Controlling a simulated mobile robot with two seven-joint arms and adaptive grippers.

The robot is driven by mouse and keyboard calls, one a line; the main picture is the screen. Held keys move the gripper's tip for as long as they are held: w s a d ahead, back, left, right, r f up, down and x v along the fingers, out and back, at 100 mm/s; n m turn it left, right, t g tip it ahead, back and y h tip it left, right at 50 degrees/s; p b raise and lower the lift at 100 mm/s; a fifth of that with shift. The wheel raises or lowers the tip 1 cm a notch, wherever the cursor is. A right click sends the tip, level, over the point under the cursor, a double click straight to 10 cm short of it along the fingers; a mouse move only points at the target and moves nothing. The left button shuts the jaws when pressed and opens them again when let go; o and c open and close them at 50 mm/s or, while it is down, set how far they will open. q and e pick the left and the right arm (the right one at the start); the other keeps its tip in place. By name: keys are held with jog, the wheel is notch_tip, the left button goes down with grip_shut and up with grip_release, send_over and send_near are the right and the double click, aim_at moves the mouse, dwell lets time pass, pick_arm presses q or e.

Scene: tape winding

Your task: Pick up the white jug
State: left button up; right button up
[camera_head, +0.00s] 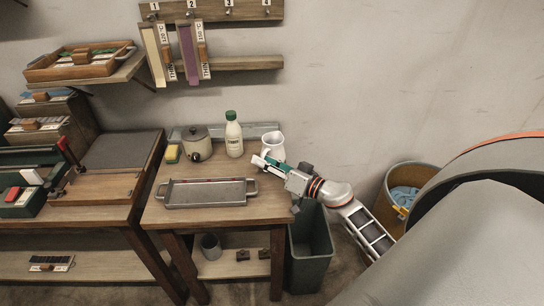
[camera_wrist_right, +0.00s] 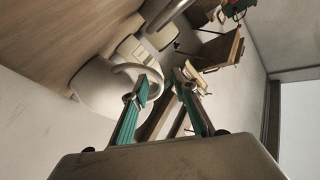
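The white jug (camera_head: 275,145) stands upright at the back right of the small wooden table (camera_head: 222,212). My right gripper (camera_head: 262,163) is just in front of it and hides its lower part. In the right wrist view the jug (camera_wrist_right: 98,92) lies left of the green-padded fingers. Its curved handle reaches the left finger's tip; I cannot tell whether they touch. The fingers of the right gripper (camera_wrist_right: 162,84) are apart, with nothing clearly held between them. My left gripper is in neither view.
A white bottle with a green cap (camera_head: 233,136) and a lidded pot (camera_head: 197,143) stand left of the jug. A grey metal tray (camera_head: 208,193) lies in front. A dark bin (camera_head: 311,250) stands at the table's right side.

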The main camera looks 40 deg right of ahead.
jog(key=shift+w+a, duration=0.15)
jog(key=shift+w, duration=0.35)
grip_shut()
jog(key=shift+r, duration=0.1)
